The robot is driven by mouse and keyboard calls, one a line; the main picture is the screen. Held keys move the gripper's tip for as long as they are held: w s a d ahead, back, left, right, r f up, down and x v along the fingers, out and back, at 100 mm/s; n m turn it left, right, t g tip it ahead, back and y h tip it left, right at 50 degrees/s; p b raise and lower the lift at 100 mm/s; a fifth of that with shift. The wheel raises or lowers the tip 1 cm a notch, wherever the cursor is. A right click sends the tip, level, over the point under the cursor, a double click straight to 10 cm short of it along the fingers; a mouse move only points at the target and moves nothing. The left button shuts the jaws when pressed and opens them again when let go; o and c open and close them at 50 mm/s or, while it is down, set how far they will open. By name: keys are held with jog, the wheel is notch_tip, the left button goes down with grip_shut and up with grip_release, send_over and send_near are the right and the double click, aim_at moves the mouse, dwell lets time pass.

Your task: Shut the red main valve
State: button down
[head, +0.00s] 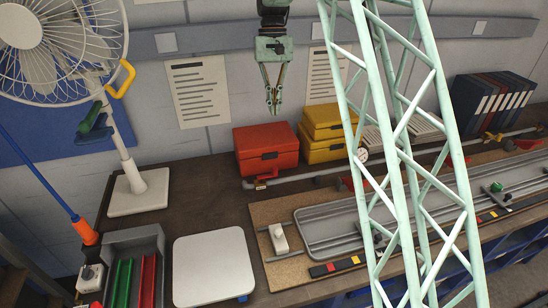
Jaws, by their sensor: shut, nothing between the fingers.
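My gripper (273,110) hangs in the air with its fingers pointing down, in front of the back wall and above the red box. Its fingers are closed together and empty. A grey pipe (310,177) runs along the back of the table. Near its left end, in front of the red box, is a small red valve handle (268,175), below my gripper and well apart from it. Other red parts show along the pipe, such as one at the right (524,144); I cannot tell which is the main valve. Part of the pipe's middle is hidden.
A red box (266,148) and yellow boxes (322,150) stand behind the pipe. A round gauge (362,155) and a yellow valve handle (492,137) sit along it. A white fan (140,190) stands left. A grey tray (320,245) lies in front. Binders (490,103) stand back right.

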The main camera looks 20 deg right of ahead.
jog(key=shift+g, duration=0.8)
jog(key=shift+w+d+f+p, duration=0.15)
jog(key=shift+w+f+p, duration=0.25)
jog(key=shift+w+f, duration=1.3)
jog(key=shift+w+d+f+p, duration=0.2)
jog(key=shift+w+f+p, duration=0.35)
jog(key=shift+f, duration=2.2)
jog(key=shift+w+d+f+p, duration=0.15)
jog(key=shift+w+f+p, duration=0.15)
jog(key=shift+w+f, duration=1.45)
jog(key=shift+s+f, duration=0.55)
jog(key=p+x, duration=0.1)
jog(key=x, duration=0.9)
jog(key=shift+a, duration=0.2)
jog(key=shift+s+a+r+p, duration=0.1)
jog(key=shift+s+p, duration=0.1)
jog(key=shift+s, duration=0.75)
jog(key=shift+s+a+r+p, duration=0.1)
jog(key=shift+s+a+p, duration=0.05)
jog(key=shift+s, duration=0.8)
